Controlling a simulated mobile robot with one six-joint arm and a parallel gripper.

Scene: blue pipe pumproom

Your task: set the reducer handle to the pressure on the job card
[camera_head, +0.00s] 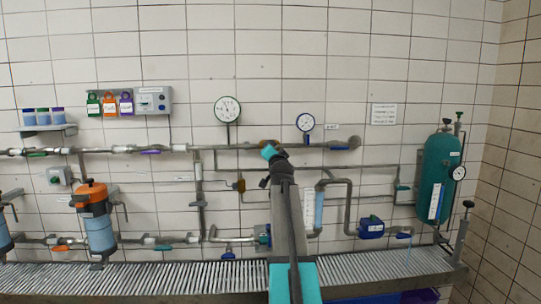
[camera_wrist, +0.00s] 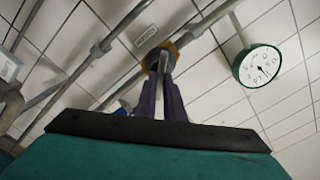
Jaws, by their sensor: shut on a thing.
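Grey pipes cross the tiled wall around the reducer. A second, blue-rimmed gauge (camera_head: 306,122) is to its right. An orange-topped filter (camera_head: 94,215) stands at the left and a green tank (camera_head: 434,178) at the right. A ribbed grating (camera_head: 150,277) runs along below.

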